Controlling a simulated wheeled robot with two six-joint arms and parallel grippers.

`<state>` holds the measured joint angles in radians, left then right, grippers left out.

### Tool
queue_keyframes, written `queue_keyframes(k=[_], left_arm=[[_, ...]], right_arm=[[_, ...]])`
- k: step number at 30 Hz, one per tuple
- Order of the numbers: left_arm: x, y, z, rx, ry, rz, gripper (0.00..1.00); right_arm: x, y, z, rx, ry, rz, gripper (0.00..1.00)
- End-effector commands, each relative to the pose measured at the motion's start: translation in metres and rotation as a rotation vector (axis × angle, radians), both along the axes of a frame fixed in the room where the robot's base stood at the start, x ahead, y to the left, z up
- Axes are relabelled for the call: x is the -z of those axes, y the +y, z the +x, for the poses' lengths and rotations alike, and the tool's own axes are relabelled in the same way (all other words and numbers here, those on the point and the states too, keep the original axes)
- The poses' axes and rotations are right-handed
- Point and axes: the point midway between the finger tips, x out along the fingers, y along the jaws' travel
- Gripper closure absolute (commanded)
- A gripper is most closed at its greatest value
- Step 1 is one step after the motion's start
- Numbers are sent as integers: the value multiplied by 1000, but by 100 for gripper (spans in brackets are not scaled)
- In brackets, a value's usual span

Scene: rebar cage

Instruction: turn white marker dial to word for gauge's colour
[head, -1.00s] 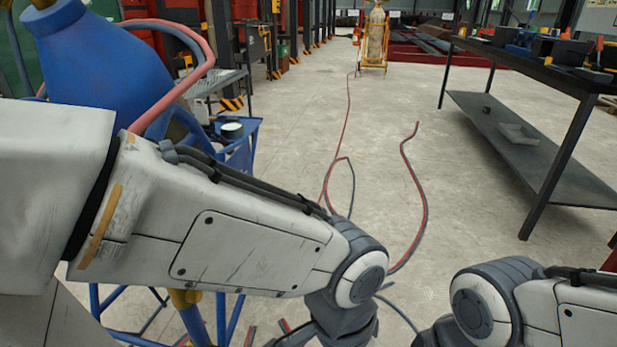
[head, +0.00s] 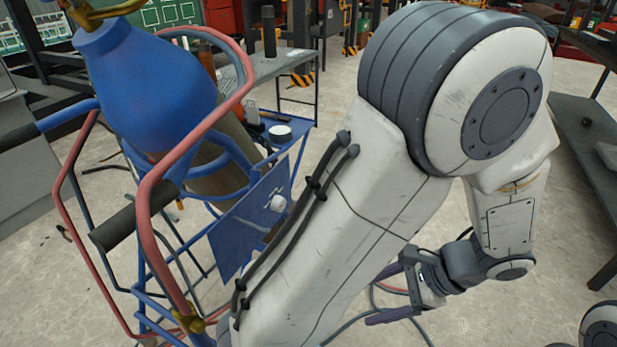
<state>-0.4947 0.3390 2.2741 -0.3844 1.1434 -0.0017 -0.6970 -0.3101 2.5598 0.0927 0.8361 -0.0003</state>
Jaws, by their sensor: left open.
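My left gripper (head: 378,293) is open and empty, low and to the right of the panel, well apart from the knob. Its dark fingers point left. My left arm stands between the panel and the gripper. My right gripper is out of view; only a bit of my right arm shows at the lower right corner.
A blue gas cylinder (head: 150,85) with red and grey hoses stands in the trolley (head: 170,300). A white round item (head: 279,131) sits on the trolley's upper tray. A metal table (head: 290,66) is behind it. Hoses lie on the floor below my left gripper.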

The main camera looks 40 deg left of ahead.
Motion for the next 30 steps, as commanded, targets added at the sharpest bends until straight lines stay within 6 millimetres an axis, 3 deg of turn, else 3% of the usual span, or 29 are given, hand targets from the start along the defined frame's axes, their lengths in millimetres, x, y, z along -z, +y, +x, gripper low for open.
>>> queue_keyframes(k=[1, 6, 12, 15, 21, 26, 30], left_arm=[[-17, 19, 9, 15, 72, 89, 24], [-30, 79, 39, 102, 281, 352, 24], [-31, 138, 61, 215, 491, 581, 24], [-27, 156, 66, 262, 557, 651, 24], [-20, 173, 69, 309, 614, 711, 24], [-19, 190, 64, 309, 618, 714, 24], [-19, 215, 55, 308, 620, 713, 24]], right_arm=[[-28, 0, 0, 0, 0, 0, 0], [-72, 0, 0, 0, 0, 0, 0], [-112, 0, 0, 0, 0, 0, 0], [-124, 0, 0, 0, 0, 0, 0], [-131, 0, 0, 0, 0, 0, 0], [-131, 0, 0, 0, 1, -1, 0], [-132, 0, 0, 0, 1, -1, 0]])
